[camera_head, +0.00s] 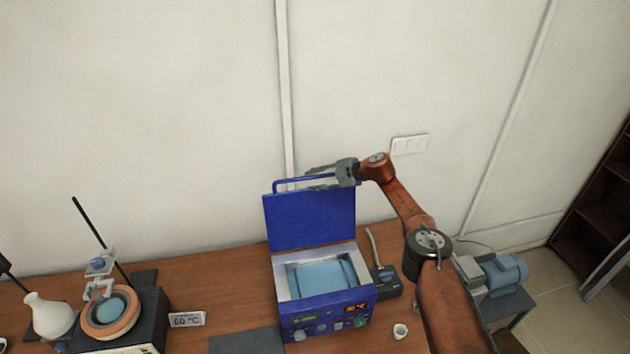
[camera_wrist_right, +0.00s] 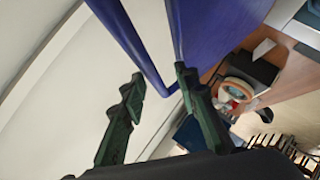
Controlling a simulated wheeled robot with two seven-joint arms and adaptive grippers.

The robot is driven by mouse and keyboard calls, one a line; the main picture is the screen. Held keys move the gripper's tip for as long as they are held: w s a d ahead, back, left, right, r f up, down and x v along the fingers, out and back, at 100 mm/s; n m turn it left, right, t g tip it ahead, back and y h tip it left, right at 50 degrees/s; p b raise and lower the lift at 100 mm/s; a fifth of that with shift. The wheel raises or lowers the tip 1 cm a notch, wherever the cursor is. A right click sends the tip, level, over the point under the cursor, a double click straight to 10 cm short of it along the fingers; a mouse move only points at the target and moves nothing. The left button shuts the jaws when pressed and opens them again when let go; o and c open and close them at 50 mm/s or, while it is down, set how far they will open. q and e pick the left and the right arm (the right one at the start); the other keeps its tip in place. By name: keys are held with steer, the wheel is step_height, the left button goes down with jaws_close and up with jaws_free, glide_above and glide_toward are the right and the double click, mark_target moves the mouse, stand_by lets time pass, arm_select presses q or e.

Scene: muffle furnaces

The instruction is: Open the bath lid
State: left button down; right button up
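The blue bath (camera_head: 320,317) stands on the wooden bench with its basin of light-blue water (camera_head: 320,277) uncovered. Its blue lid (camera_head: 312,220) stands upright at the back edge, with a bar handle (camera_head: 290,181) along the top. My right gripper (camera_head: 318,177) is at the right part of this handle, reaching in from the right. In the right wrist view, the green fingers (camera_wrist_right: 158,90) are spread apart, with the blue handle bar (camera_wrist_right: 145,75) passing between them; I cannot tell whether either finger touches it. My left gripper is out of view.
A small white cup (camera_head: 400,331) stands at right. The wall (camera_head: 190,110) is close behind the lid.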

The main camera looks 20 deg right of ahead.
steer(key=shift+d+f, duration=0.1)
steer(key=shift+s+d, duration=0.1)
steer(key=shift+d, duration=0.05)
steer(key=v, duration=1.1)
steer(key=shift+s+d+r, duration=0.2)
steer(key=shift+r, duration=0.15)
